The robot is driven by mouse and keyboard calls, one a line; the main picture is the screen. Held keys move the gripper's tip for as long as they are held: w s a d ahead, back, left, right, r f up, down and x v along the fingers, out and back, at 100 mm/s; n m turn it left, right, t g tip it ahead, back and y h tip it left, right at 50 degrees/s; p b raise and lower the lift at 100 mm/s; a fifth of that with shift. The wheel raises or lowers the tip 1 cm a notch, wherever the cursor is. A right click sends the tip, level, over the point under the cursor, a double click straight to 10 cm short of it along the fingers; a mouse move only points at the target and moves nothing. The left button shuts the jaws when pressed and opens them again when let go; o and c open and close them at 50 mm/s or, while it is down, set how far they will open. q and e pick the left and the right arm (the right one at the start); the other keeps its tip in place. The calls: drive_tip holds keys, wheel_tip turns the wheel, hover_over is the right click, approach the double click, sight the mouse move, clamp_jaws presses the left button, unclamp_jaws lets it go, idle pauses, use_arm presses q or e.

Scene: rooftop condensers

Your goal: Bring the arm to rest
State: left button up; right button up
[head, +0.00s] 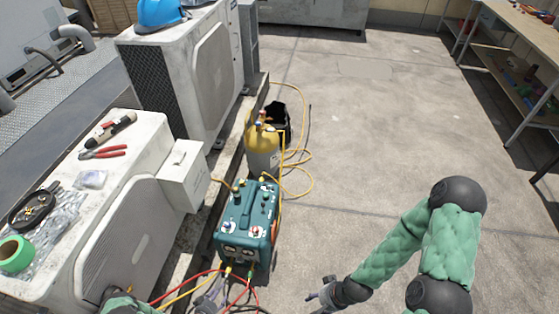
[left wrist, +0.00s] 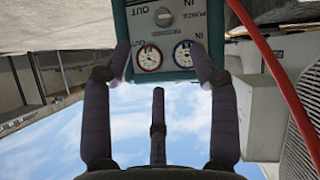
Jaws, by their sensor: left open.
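My left arm (head: 122,303) comes in at the bottom left of the head view. My left gripper (head: 212,298) is low in that view, just in front of the teal recovery machine (head: 247,222). In the left wrist view the gripper (left wrist: 163,60) is open and empty, its fingers apart. The machine's gauge panel (left wrist: 165,25) shows upside down beyond the fingertips; I cannot tell if they touch it. My right arm, in green padding (head: 447,243), is bent at the right. My right gripper (head: 324,295) is small at the bottom edge, its fingers unclear.
Red and yellow hoses (head: 185,287) run across near my left gripper. A yellow-topped cylinder (head: 262,153) stands behind the machine. A condenser (head: 110,230) with tools and green tape (head: 15,254) is at left. A workbench (head: 520,40) is far right. Open concrete (head: 380,130) lies between.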

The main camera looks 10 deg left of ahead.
use_arm(q)
drive_tip(key=w+d+r+g+h+p, duration=0.1)
drive_tip(key=w+d+r+g+p, duration=0.15)
drive_tip(key=d+r, duration=0.5)
drive_tip(key=w+d+r+g+p, duration=0.1)
drive_tip(key=w+d+r+g, duration=0.25)
drive_tip(key=r, duration=0.65)
drive_tip(key=s+d+r+g+p, duration=0.1)
drive_tip(key=s+d+r+g, duration=0.1)
drive_tip(key=s+d+r, duration=0.3)
drive_tip(key=s+d+r+n+g+p, duration=0.1)
drive_tip(key=s+d+r+g, duration=0.1)
drive_tip(key=s+d+r, duration=0.2)
drive_tip(key=s+r, duration=0.3)
drive_tip(key=r, duration=0.4)
drive_tip(key=shift+d+r+g, duration=0.2)
drive_tip(key=shift+d+g, duration=0.15)
drive_tip(key=shift+g, duration=0.05)
